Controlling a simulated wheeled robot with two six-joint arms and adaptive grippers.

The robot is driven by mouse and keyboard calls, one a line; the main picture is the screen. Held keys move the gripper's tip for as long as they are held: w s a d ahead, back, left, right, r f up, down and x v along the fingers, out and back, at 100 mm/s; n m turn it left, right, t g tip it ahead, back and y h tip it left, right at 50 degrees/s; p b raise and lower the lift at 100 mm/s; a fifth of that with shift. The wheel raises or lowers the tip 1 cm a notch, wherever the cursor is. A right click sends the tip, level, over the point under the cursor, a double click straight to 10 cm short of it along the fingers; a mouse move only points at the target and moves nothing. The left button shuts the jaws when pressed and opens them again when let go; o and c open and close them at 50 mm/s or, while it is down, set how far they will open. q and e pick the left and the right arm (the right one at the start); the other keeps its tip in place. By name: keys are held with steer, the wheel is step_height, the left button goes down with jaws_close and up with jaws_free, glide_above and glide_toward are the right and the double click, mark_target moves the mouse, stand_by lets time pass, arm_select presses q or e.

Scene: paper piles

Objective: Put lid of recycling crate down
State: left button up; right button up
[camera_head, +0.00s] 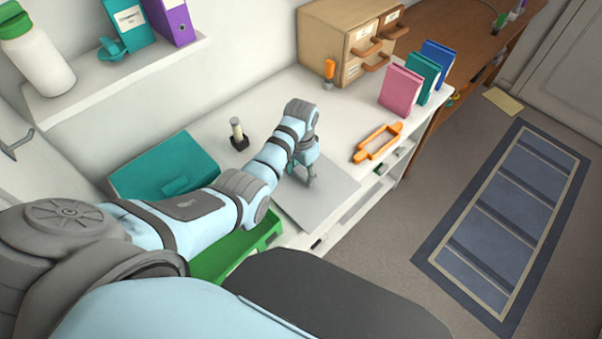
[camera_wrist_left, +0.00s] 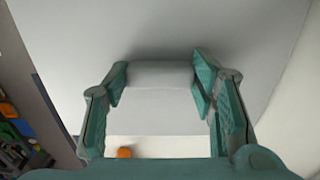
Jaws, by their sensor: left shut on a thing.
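A flat grey lid (camera_head: 330,192) shows under my left gripper (camera_head: 303,178) at the front of the white counter. In the left wrist view, my left gripper (camera_wrist_left: 159,80) is shut on a pale grey grip block (camera_wrist_left: 158,98) of the lid, with a finger on each side. The lid's grey surface (camera_wrist_left: 150,28) fills much of that view. A green crate (camera_head: 235,252) shows in the head view, partly hidden behind my left arm and body. I cannot tell whether the lid touches the counter or the crate. My right gripper is not in view.
A teal case (camera_head: 160,165) and a stamp-like black and cream object (camera_head: 238,136) are on the counter (camera_head: 262,100). An orange frame (camera_head: 378,142) lies right of the lid. Wooden drawers (camera_head: 345,45) and upright binders (camera_head: 400,88) stand at the back.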

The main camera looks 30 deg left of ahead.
mark_target(302, 171)
arm_select(q)
steer(key=shift+f, duration=0.15)
steer(key=shift+w+f, duration=0.2)
steer(key=shift+f, duration=0.05)
steer(key=o, duration=1.5)
steer(key=shift+w+f, duration=0.1)
steer(key=shift+w, duration=0.15)
steer(key=shift+s+r, duration=0.2)
steer(key=shift+r, duration=0.3)
step_height(302, 171, up, 12)
steer(key=p, duration=0.3)
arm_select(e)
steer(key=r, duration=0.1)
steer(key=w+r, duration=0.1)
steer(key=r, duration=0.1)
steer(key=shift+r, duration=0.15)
arm_select(q)
steer(key=shift+w+f, duration=0.1)
steer(key=shift+f, duration=0.05)
